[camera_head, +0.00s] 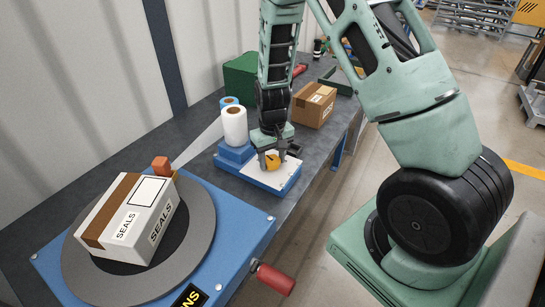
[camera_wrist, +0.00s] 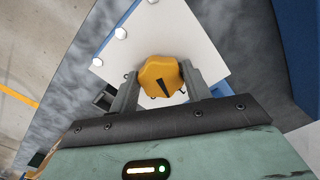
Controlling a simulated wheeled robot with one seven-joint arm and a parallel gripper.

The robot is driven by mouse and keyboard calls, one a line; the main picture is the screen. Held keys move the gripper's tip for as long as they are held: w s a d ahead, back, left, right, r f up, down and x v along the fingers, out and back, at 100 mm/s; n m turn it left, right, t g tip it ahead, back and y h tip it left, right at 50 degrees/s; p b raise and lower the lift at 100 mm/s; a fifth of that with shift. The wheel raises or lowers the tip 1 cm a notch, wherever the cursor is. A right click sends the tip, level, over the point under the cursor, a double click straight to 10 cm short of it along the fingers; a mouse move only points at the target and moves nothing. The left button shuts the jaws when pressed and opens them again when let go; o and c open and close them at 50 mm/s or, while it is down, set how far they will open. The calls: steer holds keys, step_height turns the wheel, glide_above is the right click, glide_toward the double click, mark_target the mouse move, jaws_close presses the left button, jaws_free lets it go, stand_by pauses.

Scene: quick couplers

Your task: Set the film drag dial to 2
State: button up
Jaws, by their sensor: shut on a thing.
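The film drag dial is a yellow-orange knob with a dark pointer mark (camera_wrist: 160,75). It sits on a white plate (camera_wrist: 205,38) fixed on a blue base (camera_head: 262,181). My gripper (camera_wrist: 160,90) is shut on the dial, with one finger on each side of it. In the head view the dial (camera_head: 272,162) shows partly below my gripper. In the wrist view the pointer points down and slightly right, toward my gripper's body. The numbers around the dial cannot be read; marks on the plate are mostly hidden by the fingers.
A red-handled crank (camera_head: 273,279) sticks out in front. A cardboard box (camera_head: 314,105) stands beyond my gripper on the bench.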

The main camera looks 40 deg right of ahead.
mark_target(271, 160)
steer(key=m+p, duration=0.1)
steer(key=m, duration=0.3)
steer(key=shift+w+a+m+p, duration=0.15)
steer(key=shift+m+p, duration=0.25)
steer(key=shift+m, duration=1.5)
steer(key=o, duration=1)
step_height(271, 160, up, 18)
steer(key=shift+f, duration=0.25)
